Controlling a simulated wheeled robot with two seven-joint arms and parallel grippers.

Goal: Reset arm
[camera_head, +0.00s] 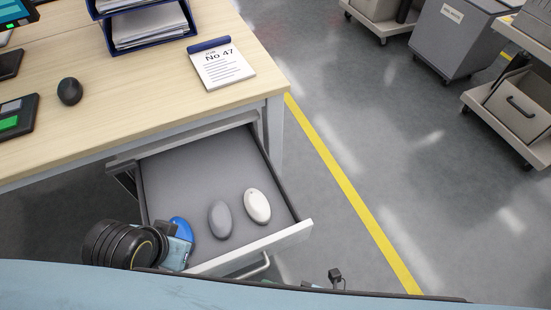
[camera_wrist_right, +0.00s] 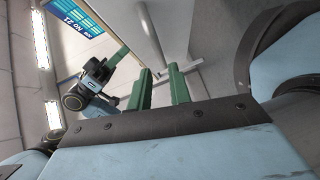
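An open grey drawer (camera_head: 175,178) sticks out below the desk in the head view. In it lie a grey mouse-shaped object (camera_head: 220,219) and a white one (camera_head: 257,205), side by side. A blue rounded object (camera_head: 182,228) shows at the drawer's front left, partly hidden by my left arm's black and light-blue end. My left gripper's fingertips are hidden in the head view, so its grip is unclear. My right gripper (camera_wrist_right: 162,88) shows two green fingers apart with nothing between them in the right wrist view. I cannot make out the right gripper in the head view.
The wooden desk (camera_head: 130,100) holds a black mouse (camera_head: 70,91), a notepad (camera_head: 222,66) and a blue paper tray (camera_head: 146,22). Grey trolleys (camera_head: 520,105) stand at the far right. The floor right of the drawer is clear, crossed by a yellow line (camera_head: 345,184).

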